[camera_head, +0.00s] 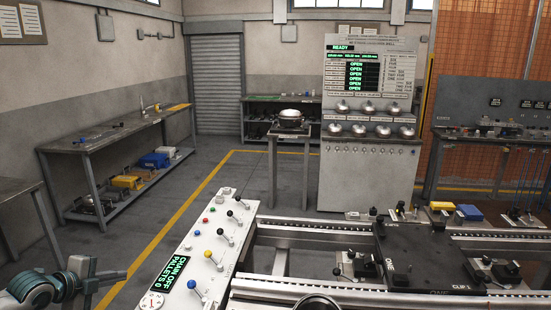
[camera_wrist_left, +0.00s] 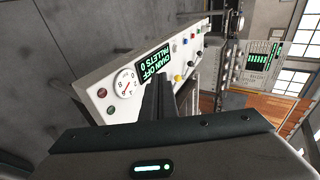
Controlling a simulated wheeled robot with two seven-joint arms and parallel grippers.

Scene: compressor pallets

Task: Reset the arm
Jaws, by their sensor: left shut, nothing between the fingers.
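My left gripper (camera_head: 104,277) shows at the lower left of the head view, left of the white control panel (camera_head: 205,240) and apart from it. In the left wrist view its fingers (camera_wrist_left: 158,98) are shut together with nothing between them. The panel (camera_wrist_left: 115,98) appears tilted behind the fingers there, with a round gauge and a green display reading "CHAIN OFF, PALLETS 0". My right gripper is not in view.
A conveyor (camera_head: 310,265) with a dark pallet (camera_head: 425,262) runs right of the panel. A grey cabinet (camera_head: 368,175) holding several domed parts stands behind. A workbench (camera_head: 110,135) lines the left wall. The grey floor (camera_head: 150,215) between is clear.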

